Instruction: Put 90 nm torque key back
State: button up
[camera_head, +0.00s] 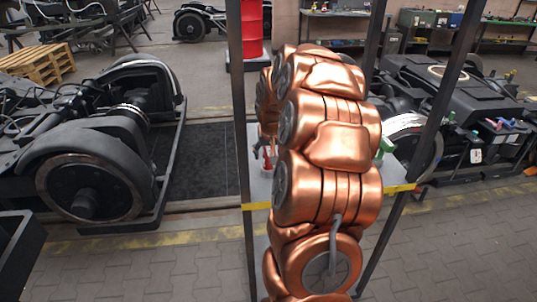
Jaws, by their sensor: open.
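My copper-coloured arm fills the middle of the view and hides much of the grey rack shelf (257,188) behind it. My gripper does not show; it is hidden behind the arm. No torque key can be made out. A green object (384,150) shows at the arm's right side, partly hidden.
Dark rack posts (246,120) rise on both sides of my arm, and a yellow strip (400,188) marks the shelf's front edge. Bogies stand at left (85,150) and right (450,90). A red barrel (252,30) stands behind. Paved floor (165,265) is clear at front left.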

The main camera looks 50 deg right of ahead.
jog(key=b+v, duration=0.3)
jog(key=v, duration=0.8)
jog(key=shift+a+r, duration=0.1)
jog(key=shift+a, duration=0.05)
